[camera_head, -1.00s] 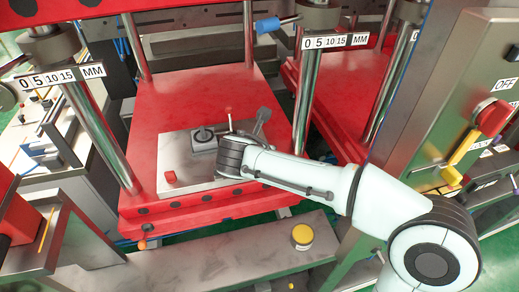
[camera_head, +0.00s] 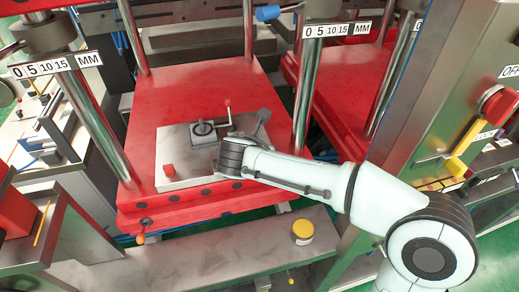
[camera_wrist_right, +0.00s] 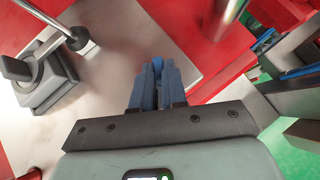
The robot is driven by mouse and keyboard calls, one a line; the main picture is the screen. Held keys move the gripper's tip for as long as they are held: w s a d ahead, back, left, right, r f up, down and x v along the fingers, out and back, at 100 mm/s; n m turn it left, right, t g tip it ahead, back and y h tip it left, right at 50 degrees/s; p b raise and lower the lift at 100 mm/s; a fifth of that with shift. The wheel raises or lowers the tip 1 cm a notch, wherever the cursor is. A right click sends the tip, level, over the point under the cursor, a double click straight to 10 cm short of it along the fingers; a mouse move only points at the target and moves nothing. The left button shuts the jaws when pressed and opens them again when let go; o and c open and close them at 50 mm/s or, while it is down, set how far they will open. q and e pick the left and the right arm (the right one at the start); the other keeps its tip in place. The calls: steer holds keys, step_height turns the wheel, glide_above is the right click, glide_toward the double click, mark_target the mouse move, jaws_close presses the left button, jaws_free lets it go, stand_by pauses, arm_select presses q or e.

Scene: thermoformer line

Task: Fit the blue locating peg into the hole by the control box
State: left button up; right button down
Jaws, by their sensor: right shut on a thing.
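My right gripper shows in the right wrist view (camera_wrist_right: 157,75), with its blue fingers closed together over the pale metal plate (camera_wrist_right: 130,45). A narrow blue piece, apparently the blue peg (camera_wrist_right: 157,66), is pinched between them; most of it is hidden. In the head view my right wrist covers the gripper, at the plate's right side. A small grey box with a dark lever (camera_head: 203,132) sits on the plate; it also shows left of the fingers in the right wrist view (camera_wrist_right: 45,82). I cannot make out the hole. My left gripper is not in view.
The plate (camera_head: 180,180) lies on a red press bed (camera_head: 175,100) between steel columns. A thin upright rod (camera_head: 229,115) stands beside the grey box. A panel with a red knob (camera_head: 497,105) is at right.

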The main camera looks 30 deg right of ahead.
steer(key=c, duration=1.1)
jaws_free()
steer(key=p+v, duration=0.1)
steer(key=v, duration=1.2)
steer(key=shift+r, duration=0.2)
steer(key=shift+s+a+f, duration=0.1)
steer(key=shift+a, duration=0.05)
